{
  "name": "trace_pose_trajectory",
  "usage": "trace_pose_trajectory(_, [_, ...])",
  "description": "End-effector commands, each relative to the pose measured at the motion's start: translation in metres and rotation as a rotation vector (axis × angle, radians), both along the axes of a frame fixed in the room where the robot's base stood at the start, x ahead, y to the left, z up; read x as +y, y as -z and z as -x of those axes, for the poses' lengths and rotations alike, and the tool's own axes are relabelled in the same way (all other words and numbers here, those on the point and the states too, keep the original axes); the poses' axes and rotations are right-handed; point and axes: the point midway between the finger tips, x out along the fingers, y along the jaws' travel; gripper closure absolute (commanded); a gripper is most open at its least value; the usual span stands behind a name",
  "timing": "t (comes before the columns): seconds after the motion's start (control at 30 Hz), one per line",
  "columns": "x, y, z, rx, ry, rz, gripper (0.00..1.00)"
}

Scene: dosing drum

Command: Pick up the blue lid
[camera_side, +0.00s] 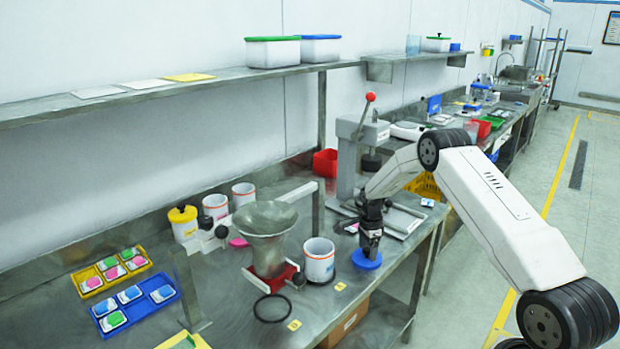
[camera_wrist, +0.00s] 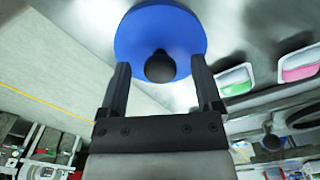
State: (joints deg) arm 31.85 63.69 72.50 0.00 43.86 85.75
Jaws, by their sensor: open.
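The blue lid (camera_side: 366,261) is a round disc lying flat on the steel bench, near its front edge, just right of an open white canister (camera_side: 319,262). In the wrist view the blue lid (camera_wrist: 135,32) fills the top middle, with a dark round knob (camera_wrist: 160,67) at its centre. My gripper (camera_side: 370,246) points down directly over the lid. In the wrist view my gripper (camera_wrist: 160,72) is open, with one finger on each side of the knob. Whether the fingers touch the lid is hard to tell.
A metal funnel (camera_side: 266,225) on a stand is left of the canister, with a black ring (camera_side: 272,308) in front. A lever press (camera_side: 358,150) stands behind my gripper. Yellow (camera_side: 111,272) and blue (camera_side: 136,303) trays with coloured packets lie at the left. Floor is clear at right.

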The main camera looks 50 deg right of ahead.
Motion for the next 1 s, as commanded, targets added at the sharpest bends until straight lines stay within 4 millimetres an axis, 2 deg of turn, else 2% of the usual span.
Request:
trace_pose_trajectory(0.13, [0.0000,0.0084,-0.0001,-0.001,0.000,0.000,0.17])
trace_pose_trajectory(0.63, [-0.0001,0.0085,0.0000,-0.001,0.000,0.000,0.17])
trace_pose_trajectory(0.67, [-0.0001,0.0085,0.0000,-0.001,0.000,0.000,0.23])
trace_pose_trajectory(0.9, [-0.0001,0.0085,0.0001,-0.001,0.000,0.000,0.99])
trace_pose_trajectory(1.0, [-0.0001,0.0084,0.0000,-0.001,0.000,0.000,1.00])
